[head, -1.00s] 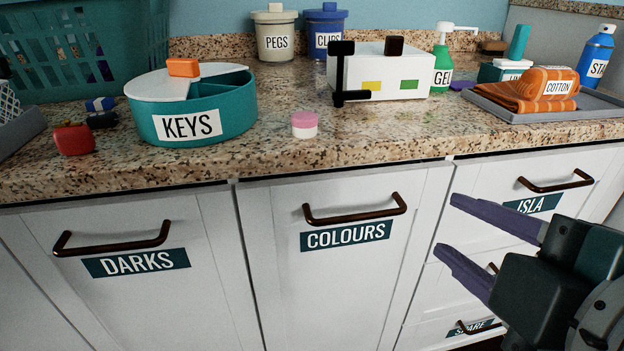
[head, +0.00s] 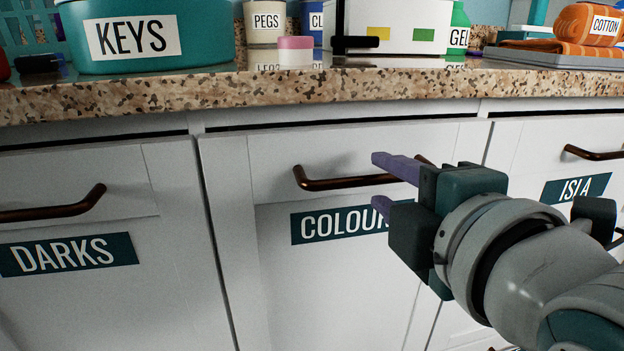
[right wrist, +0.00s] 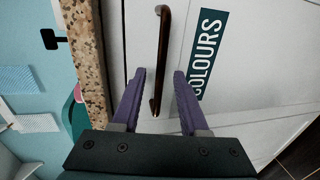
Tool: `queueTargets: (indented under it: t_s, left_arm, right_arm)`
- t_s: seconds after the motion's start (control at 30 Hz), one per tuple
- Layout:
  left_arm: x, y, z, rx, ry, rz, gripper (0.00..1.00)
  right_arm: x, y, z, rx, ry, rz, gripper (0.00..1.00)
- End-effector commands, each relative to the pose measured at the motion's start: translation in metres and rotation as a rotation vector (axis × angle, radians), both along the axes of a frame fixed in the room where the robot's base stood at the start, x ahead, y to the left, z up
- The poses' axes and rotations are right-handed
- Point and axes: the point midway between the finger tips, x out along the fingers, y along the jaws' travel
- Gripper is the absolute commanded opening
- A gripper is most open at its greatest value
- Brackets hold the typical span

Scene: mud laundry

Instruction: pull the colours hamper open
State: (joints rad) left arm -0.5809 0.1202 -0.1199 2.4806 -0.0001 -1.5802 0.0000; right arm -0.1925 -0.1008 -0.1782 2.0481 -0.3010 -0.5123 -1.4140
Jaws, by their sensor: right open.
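The colours hamper (head: 280,280) is a white front under the counter, with a teal COLOURS label (head: 310,228) and a dark bronze bar handle (head: 340,183). It looks closed. My right gripper (head: 380,182) is in front of the handle's right part, hiding the end of the label and part of the handle. Its purple fingers are apart and empty. In the right wrist view the handle (right wrist: 163,50) runs lengthwise and its near end lies between the open fingers (right wrist: 158,85). I cannot tell whether they touch it. My left gripper is not in view.
The granite counter edge (head: 300,97) overhangs just above the handle. The DARKS front (head: 90,300) is to the left and the ISLA drawer (head: 560,150) to the right. A teal KEYS tub (head: 205,40) and a pink-topped tub (head: 295,52) stand near the counter's edge.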

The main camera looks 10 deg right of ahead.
Motion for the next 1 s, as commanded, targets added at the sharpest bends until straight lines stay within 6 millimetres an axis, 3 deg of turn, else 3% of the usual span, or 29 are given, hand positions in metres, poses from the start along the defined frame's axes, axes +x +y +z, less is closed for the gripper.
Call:
queueTargets:
  t_s: [0.2,0.57,0.9,1.0]
  left_arm:
    - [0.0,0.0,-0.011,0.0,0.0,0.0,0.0]
    - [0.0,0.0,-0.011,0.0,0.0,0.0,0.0]
    - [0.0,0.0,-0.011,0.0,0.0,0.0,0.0]
    - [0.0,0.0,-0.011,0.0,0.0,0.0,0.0]
  right_arm:
    - [0.025,0.001,-0.006,0.002,-0.001,0.0,0.44]
    - [0.029,0.001,-0.006,0.001,0.001,0.0,0.44]
    - [0.029,0.001,-0.006,0.001,0.001,0.0,0.05]
    - [0.029,0.001,-0.006,0.001,0.001,0.0,0.0]
